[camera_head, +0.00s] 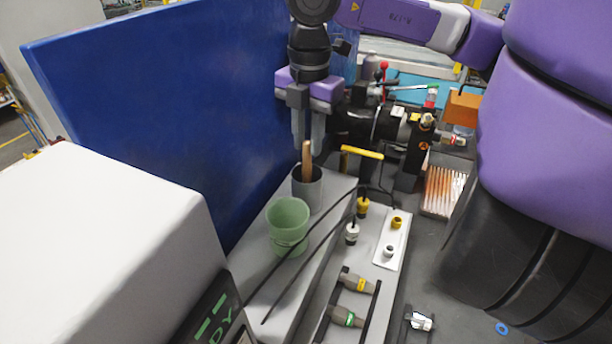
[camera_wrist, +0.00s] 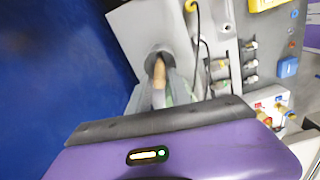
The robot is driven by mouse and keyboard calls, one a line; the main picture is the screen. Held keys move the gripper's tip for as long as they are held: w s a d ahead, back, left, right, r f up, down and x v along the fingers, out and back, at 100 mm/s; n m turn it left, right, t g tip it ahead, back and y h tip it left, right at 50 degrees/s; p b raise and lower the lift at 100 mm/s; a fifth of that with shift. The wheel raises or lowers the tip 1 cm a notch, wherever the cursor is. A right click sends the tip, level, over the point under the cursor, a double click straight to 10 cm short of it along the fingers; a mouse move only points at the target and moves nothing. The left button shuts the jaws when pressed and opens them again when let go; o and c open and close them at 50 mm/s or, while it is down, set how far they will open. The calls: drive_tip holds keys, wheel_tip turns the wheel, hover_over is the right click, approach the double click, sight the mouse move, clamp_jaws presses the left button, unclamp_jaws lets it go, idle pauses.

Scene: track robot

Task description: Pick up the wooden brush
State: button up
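The wooden brush (camera_head: 306,165) stands upright, handle up, in a dark grey cup (camera_head: 307,193) on a light grey ledge. Its lower part is hidden inside the cup. My gripper (camera_head: 309,146) points down just above the cup, with its two grey fingers apart. The top of the handle appears between or just in front of the fingertips; I cannot tell the exact depth. In the wrist view the brush handle (camera_wrist: 159,74) shows between my gripper's fingers (camera_wrist: 161,92), with the cup's rim (camera_wrist: 158,50) beyond.
A green bucket (camera_head: 288,224) stands on the ledge in front of the cup. A tall blue panel (camera_head: 170,110) rises close on the left. Black cables, a yellow handle (camera_head: 362,152) and small tools lie to the right. A white machine (camera_head: 100,250) fills the lower left.

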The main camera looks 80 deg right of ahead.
sight(307, 165)
drive_tip(key=shift+w+f+p, duration=0.1)
drive_tip(key=shift+f+p, duration=0.85)
drive_tip(key=shift+f, duration=2.15)
clamp_jaws()
